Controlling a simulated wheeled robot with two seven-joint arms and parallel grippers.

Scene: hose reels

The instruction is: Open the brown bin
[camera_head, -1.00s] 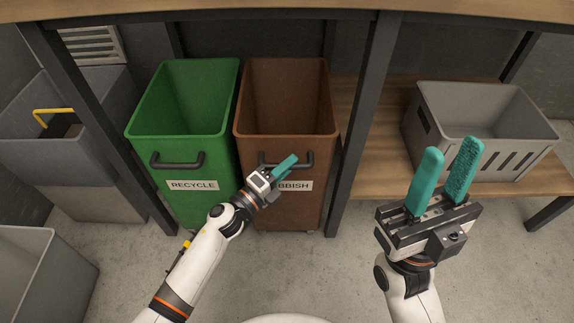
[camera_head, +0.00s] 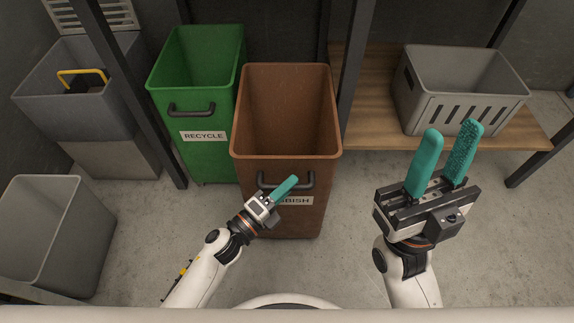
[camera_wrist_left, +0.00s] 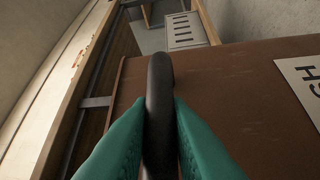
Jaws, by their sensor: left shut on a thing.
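The brown bin (camera_head: 255,172) with a "RUBBISH" label stands in the middle of the head view, open-topped and empty as far as I see. It sits forward of the green bin beside it. My left gripper (camera_head: 287,186) is shut on the bin's dark handle (camera_head: 309,172) and partly covers the label. In the left wrist view the teal fingers close on both sides of the handle (camera_wrist_left: 160,85), with the bin's brown front (camera_wrist_left: 240,110) behind. My right gripper (camera_head: 452,130) is open and empty, raised at the right.
The green "RECYCLE" bin (camera_head: 217,155) stands at the back left of the brown bin. Grey bins (camera_head: 110,165) are further left. A grey crate (camera_head: 465,110) rests on a wooden shelf (camera_head: 365,115) at right. Dark table legs (camera_head: 352,90) stand nearby. Concrete floor is clear in front.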

